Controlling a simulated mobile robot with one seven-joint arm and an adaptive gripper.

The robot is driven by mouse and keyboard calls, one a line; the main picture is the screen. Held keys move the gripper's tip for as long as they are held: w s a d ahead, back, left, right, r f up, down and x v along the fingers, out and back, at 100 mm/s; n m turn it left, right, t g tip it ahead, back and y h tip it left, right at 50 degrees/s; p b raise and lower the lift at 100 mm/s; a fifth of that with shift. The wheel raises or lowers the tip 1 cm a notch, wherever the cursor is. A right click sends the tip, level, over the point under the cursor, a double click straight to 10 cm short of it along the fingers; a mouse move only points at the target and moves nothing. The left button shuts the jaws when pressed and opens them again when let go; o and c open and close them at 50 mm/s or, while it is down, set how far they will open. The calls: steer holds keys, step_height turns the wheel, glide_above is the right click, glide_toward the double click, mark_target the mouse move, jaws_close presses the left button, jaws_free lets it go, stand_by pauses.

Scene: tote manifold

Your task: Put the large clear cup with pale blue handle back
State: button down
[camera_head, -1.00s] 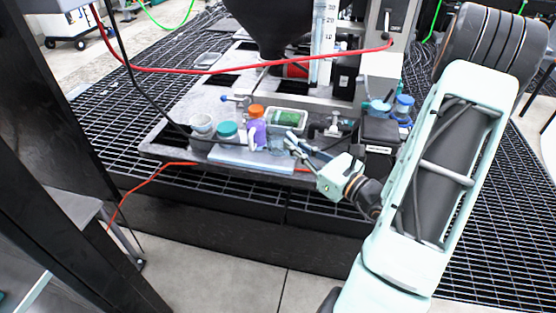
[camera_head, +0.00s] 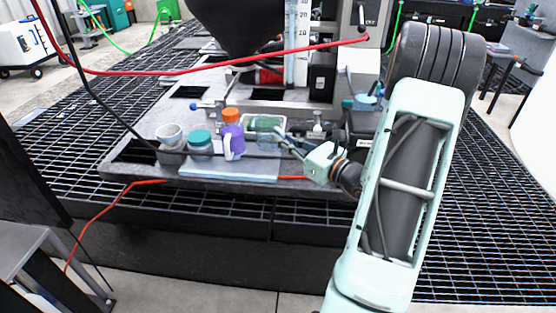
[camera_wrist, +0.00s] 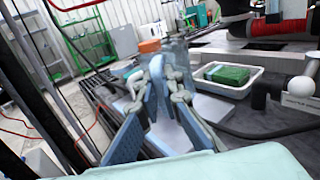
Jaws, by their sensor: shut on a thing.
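My gripper (camera_head: 282,139) is over the front of the grey deck, right of the purple bottle. Its fingers are shut on the large clear cup, which shows faintly in the head view (camera_head: 267,141). In the wrist view the cup's clear body (camera_wrist: 177,49) stands just beyond my fingertips (camera_wrist: 165,74).
A purple bottle with orange cap (camera_head: 232,138), a teal-lidded jar (camera_head: 199,141) and a whitish cup (camera_head: 169,136) stand left on the deck. A tray with a green item (camera_wrist: 228,83) lies behind. A pale blue mat (camera_head: 228,169) lies in front. A red hose (camera_head: 200,69) crosses above.

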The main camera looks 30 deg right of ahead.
steer(key=shift+w+d+f+b, duration=0.2)
steer(key=shift+w+f+b, duration=0.45)
steer(key=shift+f, duration=0.8)
steer(key=shift+w+d+f+b, duration=0.2)
steer(key=shift+w+f+b, duration=0.4)
steer(key=shift+f, duration=0.8)
steer(key=shift+w+d+f+b, duration=0.2)
steer(key=shift+w+f+b, duration=0.2)
steer(key=shift+w+f, duration=0.75)
steer(key=shift+s+f, duration=0.3)
steer(key=shift+f, duration=0.05)
steer(key=shift+f, duration=0.2)
steer(key=c, duration=2.1)
jaws_free()
steer(key=shift+r, duration=0.1)
